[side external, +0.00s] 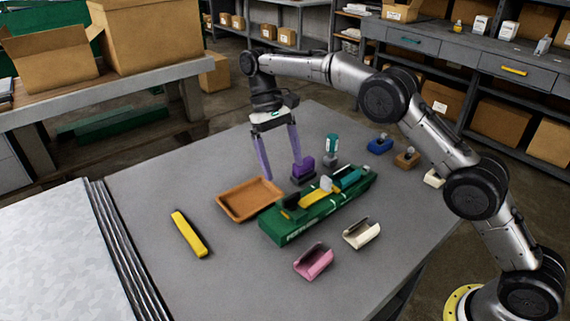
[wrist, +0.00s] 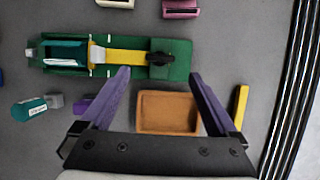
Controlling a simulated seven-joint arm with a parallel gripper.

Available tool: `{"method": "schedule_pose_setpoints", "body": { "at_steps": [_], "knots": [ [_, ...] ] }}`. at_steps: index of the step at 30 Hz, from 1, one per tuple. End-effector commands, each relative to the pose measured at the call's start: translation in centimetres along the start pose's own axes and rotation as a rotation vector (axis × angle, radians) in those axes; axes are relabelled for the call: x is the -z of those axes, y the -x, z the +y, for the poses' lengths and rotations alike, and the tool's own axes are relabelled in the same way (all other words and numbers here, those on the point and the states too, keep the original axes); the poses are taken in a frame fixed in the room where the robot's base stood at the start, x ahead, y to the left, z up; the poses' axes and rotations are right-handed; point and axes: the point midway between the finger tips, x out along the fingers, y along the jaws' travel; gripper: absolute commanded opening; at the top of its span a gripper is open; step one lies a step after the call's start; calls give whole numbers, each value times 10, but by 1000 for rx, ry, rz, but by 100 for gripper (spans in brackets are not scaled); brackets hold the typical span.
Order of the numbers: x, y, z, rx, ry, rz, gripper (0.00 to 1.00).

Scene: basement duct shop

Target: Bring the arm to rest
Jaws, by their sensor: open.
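My gripper (side external: 280,154) has two purple fingers and is open and empty, pointing down above the grey table. In the side view it hangs behind the green tray-like fixture (side external: 288,237), near the brown tray (side external: 222,212). In the wrist view the fingertips of my gripper (wrist: 157,75) are spread wide, with the brown tray (wrist: 168,112) between the fingers from this angle. The green fixture (wrist: 180,60) lies beyond the fingertips and holds a teal piece (wrist: 66,53) and a yellow strip (wrist: 125,56). Nothing is between the fingers.
A yellow bar (side external: 188,234) lies at the table's left. Pink (side external: 313,262) and cream (side external: 361,233) channel pieces lie in front. A purple block (side external: 303,166), a teal-topped piece (side external: 331,144), a blue block (side external: 380,144) and a brown block (side external: 407,158) stand behind. The front left is clear.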

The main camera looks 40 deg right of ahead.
Motion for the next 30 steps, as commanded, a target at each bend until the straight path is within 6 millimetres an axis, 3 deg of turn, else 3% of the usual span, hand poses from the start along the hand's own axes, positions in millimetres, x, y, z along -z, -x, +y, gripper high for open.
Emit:
{"method": "schedule_pose_setpoints", "body": {
  "at_steps": [2, 5, 9, 15, 23, 30],
  "knots": [
    [-3, 9, 3, 5, -4, 18, 95],
    [-15, 37, 8, 18, -8, 77, 95],
    [-60, 83, 21, 35, -21, 155, 95],
    [-133, 122, 43, 54, -42, 270, 95],
    [-223, 129, 67, 69, -56, 430, 95],
    [-294, 97, 84, 69, -60, 585, 95]
  ]
}}
